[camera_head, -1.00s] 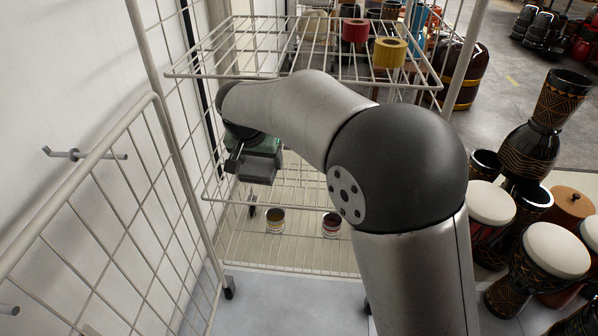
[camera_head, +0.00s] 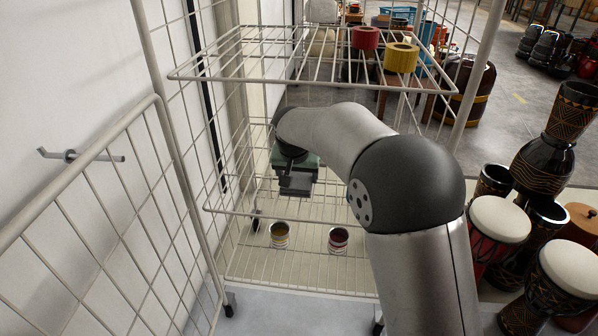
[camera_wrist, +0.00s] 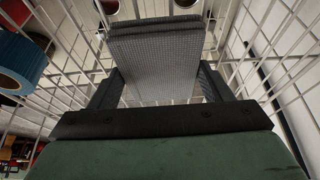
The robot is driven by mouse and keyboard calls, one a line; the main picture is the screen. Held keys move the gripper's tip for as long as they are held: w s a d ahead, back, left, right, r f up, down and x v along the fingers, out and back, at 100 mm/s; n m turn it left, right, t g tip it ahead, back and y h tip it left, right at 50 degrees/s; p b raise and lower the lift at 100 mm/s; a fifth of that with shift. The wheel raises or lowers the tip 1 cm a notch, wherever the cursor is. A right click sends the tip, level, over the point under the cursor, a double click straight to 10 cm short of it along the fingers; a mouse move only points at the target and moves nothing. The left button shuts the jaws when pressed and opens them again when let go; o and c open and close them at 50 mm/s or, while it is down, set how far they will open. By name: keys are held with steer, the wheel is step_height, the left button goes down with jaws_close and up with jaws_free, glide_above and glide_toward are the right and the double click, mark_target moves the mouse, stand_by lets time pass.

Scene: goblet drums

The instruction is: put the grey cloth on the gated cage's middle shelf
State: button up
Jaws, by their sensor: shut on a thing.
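The wire cage has a top shelf (camera_head: 300,62), a middle shelf (camera_head: 262,214) and a bottom shelf (camera_head: 300,268). Its mesh gate (camera_head: 95,215) stands open at the left. My gripper (camera_head: 296,187) is inside the cage, below the top shelf and around the middle shelf's height; I cannot tell the exact gap to the middle shelf. In the wrist view my gripper (camera_wrist: 157,85) is shut on the grey cloth (camera_wrist: 158,60), a folded, finely checked piece between the fingers. The cloth cannot be told apart from the gripper in the head view.
Goblet drums (camera_head: 497,228) crowd the right.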

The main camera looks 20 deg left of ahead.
mark_target(297, 176)
steer(key=shift+f, duration=0.15)
steer(key=o, duration=1)
steer(key=shift+c, duration=0.2)
steer(key=shift+r, duration=0.35)
steer(key=p+v, duration=0.1)
steer(key=v, duration=0.2)
steer(key=s+d+p, duration=0.1)
steer(key=s+d, duration=0.1)
steer(key=s, duration=1)
steer(key=shift+f+p, duration=0.2)
steer(key=shift+p, duration=0.1)
